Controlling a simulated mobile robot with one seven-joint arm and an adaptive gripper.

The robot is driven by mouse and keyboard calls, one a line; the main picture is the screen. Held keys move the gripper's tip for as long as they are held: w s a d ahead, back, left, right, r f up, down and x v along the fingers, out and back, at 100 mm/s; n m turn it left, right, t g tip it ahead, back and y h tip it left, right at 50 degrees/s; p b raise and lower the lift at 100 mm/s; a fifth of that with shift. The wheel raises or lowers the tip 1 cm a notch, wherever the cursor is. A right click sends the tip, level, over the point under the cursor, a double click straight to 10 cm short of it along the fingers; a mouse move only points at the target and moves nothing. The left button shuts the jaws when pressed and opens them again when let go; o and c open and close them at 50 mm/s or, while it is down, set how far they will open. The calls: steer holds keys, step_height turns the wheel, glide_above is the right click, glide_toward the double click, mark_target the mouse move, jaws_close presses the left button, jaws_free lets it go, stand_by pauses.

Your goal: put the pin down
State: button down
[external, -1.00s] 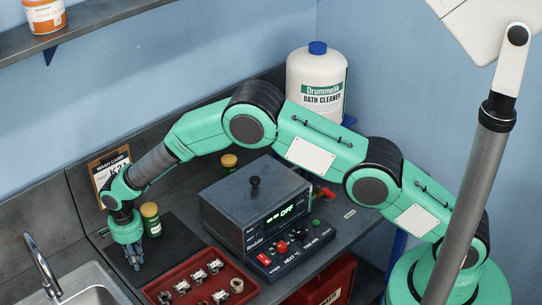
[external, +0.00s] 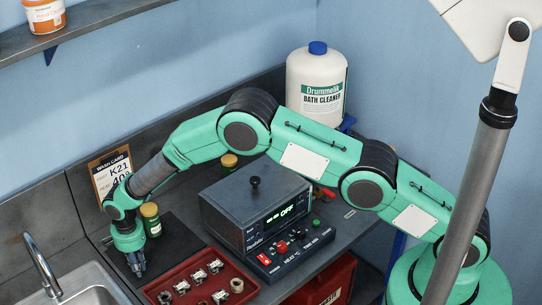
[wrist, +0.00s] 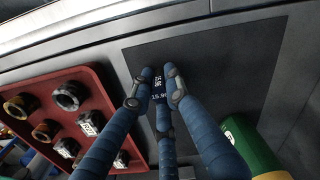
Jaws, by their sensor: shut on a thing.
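My gripper (external: 138,268) points down over the dark mat (external: 180,244), between the sink and the red tray. In the wrist view, the blue fingers of my gripper (wrist: 155,88) are closed around a small dark piece with white numbers, which I take to be the pin (wrist: 158,86). The fingers hide most of it. In the wrist view the dark mat (wrist: 225,65) lies behind the fingertips. I cannot tell whether the pin touches the mat.
A red tray (external: 214,300) with several metal fittings lies right of my gripper. A yellow-lidded jar (external: 151,219) stands close behind it. A sink (external: 75,285) with a tap is at left. A grey heater box (external: 235,200) reading OFF stands right.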

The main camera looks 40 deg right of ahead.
steer(key=c, duration=1.7)
jaws_free()
steer(key=shift+r, duration=0.1)
step_height(320, 180, up, 12)
steer(key=shift+r+b, duration=0.1)
steer(key=shift+b, duration=0.6)
